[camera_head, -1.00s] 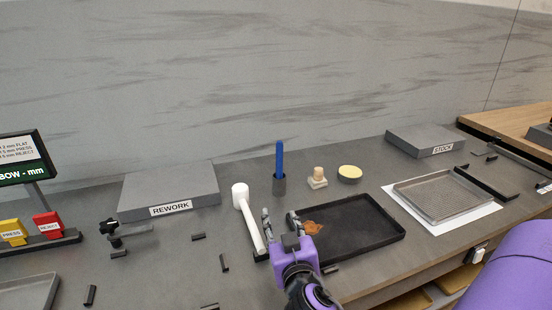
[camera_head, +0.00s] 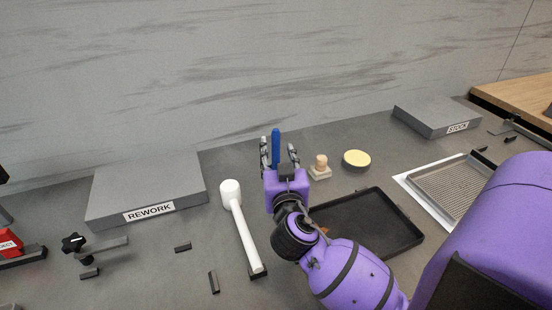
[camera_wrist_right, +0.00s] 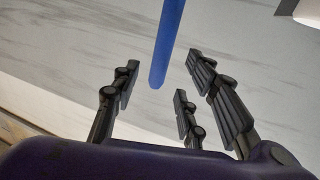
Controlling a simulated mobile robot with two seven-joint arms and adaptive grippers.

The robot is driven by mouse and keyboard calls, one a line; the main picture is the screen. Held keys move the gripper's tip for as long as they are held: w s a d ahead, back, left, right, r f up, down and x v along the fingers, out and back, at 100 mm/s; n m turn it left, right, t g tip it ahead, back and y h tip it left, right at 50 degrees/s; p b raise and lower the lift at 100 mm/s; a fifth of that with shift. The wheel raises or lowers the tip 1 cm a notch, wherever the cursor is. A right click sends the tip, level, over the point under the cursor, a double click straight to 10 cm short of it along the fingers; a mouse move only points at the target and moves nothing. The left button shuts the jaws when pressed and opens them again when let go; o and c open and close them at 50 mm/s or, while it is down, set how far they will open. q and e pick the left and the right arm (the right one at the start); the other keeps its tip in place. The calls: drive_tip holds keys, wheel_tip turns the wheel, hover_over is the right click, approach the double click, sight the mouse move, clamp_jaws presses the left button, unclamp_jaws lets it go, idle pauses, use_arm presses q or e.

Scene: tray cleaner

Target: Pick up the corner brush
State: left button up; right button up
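The corner brush appears to be the upright blue-handled tool (camera_head: 276,143); its lower part is hidden behind my right gripper (camera_head: 279,148). The blue handle also shows in the right wrist view (camera_wrist_right: 168,40), with its free end between the sides of the spread fingers. My right gripper is open, its fingers on either side of the handle in the head view. A gap shows between the handle and the fingers in the wrist view. My left gripper is out of view.
A white mallet (camera_head: 240,225) lies left of my gripper. A wooden-knobbed block (camera_head: 320,169) and a round yellow-topped pad (camera_head: 357,158) stand to the right. A black tray (camera_head: 410,243) lies partly behind my arm. The grey REWORK block (camera_head: 150,187) is at left.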

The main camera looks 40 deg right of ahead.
sight(277, 145)
drive_tip(key=p+x, duration=0.1)
drive_tip(key=x, duration=0.4)
drive_tip(key=shift+w+d+f, duration=0.1)
drive_tip(key=shift+w+f, duration=0.05)
clamp_jaws()
